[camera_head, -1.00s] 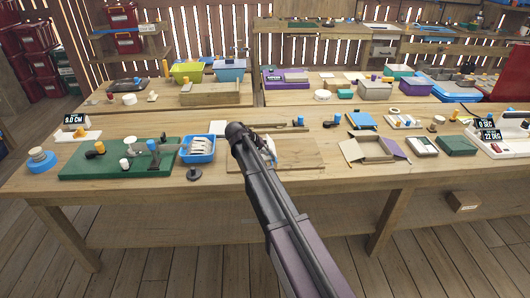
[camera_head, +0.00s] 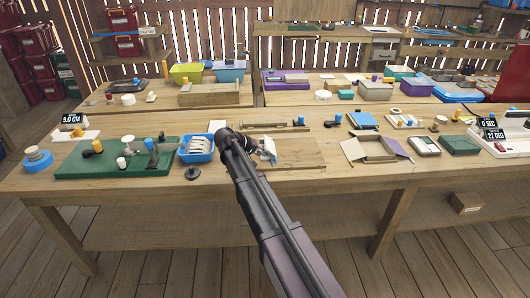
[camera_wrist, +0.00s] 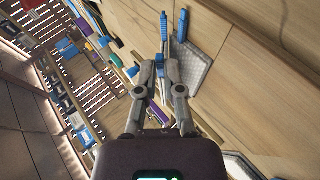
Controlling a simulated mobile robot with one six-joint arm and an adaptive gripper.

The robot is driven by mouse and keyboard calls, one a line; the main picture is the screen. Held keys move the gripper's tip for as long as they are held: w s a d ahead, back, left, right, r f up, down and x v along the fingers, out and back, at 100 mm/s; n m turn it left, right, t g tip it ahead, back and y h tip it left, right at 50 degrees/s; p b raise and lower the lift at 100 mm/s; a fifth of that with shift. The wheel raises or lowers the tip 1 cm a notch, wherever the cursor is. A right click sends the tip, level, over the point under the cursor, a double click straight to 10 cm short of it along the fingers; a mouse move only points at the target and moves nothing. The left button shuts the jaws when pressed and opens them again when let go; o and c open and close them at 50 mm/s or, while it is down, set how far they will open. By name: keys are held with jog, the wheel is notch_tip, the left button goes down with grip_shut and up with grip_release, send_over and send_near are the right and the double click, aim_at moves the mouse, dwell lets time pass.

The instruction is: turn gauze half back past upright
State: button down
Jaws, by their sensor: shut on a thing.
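The gauze half is a pale grey mesh panel (camera_wrist: 196,66) in the wrist view, tilted up off the bench. In the head view a small white panel with blue at its edge (camera_head: 268,147) shows just right of my arm's end. My gripper (camera_wrist: 173,24) has its two fingers close together at the panel's blue-edged part. The fingers are shut on it. In the head view my arm hides the fingertips and the panel's left part. Its exact angle to upright cannot be told.
A blue tray (camera_head: 197,149) with pale pieces stands left of my arm, beside a green board (camera_head: 115,160). An open cardboard box (camera_head: 376,149) stands to the right. A long wooden piece (camera_head: 275,126) lies behind. The bench front is mostly clear.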

jog(key=shift+f, duration=0.15)
jog(key=shift+a+f+h+b, duration=0.1)
jog(key=shift+a+h+b, duration=0.1)
jog(key=shift+h+b, duration=0.4)
jog(key=c, duration=0.7)
grip_release()
jog(key=shift+p+v, duration=0.8)
jog(key=shift+v, duration=0.95)
jog(key=shift+s+r+p, duration=0.75)
jog(key=shift+r+p, duration=0.3)
jog(key=shift+s+r+p, duration=0.75)
jog(key=shift+r+p, duration=0.25)
jog(key=shift+r, duration=0.05)
